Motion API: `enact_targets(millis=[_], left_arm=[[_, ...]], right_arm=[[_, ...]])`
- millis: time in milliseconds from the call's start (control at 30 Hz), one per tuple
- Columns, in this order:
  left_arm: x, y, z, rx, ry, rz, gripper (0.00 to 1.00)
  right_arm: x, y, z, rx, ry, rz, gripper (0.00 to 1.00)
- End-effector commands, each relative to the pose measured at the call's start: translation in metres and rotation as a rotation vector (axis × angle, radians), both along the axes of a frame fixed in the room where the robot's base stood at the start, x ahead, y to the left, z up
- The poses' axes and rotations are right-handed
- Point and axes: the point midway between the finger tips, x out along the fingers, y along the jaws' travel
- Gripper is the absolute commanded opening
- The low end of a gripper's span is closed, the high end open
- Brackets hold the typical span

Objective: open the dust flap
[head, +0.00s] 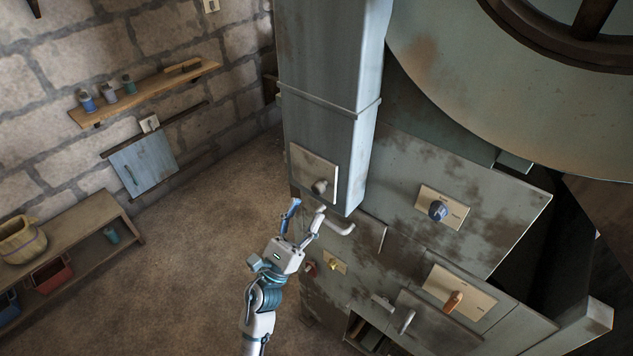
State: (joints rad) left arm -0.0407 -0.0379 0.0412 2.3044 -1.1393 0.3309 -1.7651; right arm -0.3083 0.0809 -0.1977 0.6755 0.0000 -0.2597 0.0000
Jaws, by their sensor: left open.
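My left gripper (307,214) is open, its two fingers spread and pointing up toward the front of the grey-green machine. Its right finger is close to a pale bent handle (340,227) on a small panel (369,232) of the machine; I cannot tell whether they touch. Nothing shows between the fingers. Lower on the machine is another closed panel (428,318) with a pale handle (406,321). I cannot tell for sure which panel is the dust flap. My right gripper is not in view.
A square plate with a grey knob (320,186) is just above the gripper. Shelves (150,92) line the left wall. The floor (190,260) is clear.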

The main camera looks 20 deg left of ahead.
Motion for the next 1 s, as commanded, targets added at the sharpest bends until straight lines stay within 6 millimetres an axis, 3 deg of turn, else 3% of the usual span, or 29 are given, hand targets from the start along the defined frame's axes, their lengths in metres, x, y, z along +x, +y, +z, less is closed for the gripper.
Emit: enact_targets(millis=[33, 300, 733, 967, 1000], left_arm=[[0.005, -0.002, 0.009, 0.002, -0.002, -0.001, 0.55], [0.036, -0.013, 0.041, -0.001, -0.001, -0.001, 0.55], [0.043, -0.015, 0.045, 0.0, 0.001, -0.001, 0.55], [0.043, -0.015, 0.045, 0.0, 0.001, -0.001, 0.0], [0.043, -0.015, 0.045, -0.001, 0.001, 0.0, 0.0]], right_arm=[[-0.011, -0.003, 0.003, -0.002, 0.007, 0.002, 0.4], [-0.009, -0.003, 0.025, -0.001, 0.0, 0.002, 0.4], [-0.009, -0.003, 0.028, -0.001, 0.0, 0.002, 0.4], [-0.009, -0.003, 0.028, -0.001, 0.001, 0.001, 0.4], [-0.009, -0.002, 0.028, -0.001, 0.001, 0.001, 0.4]])
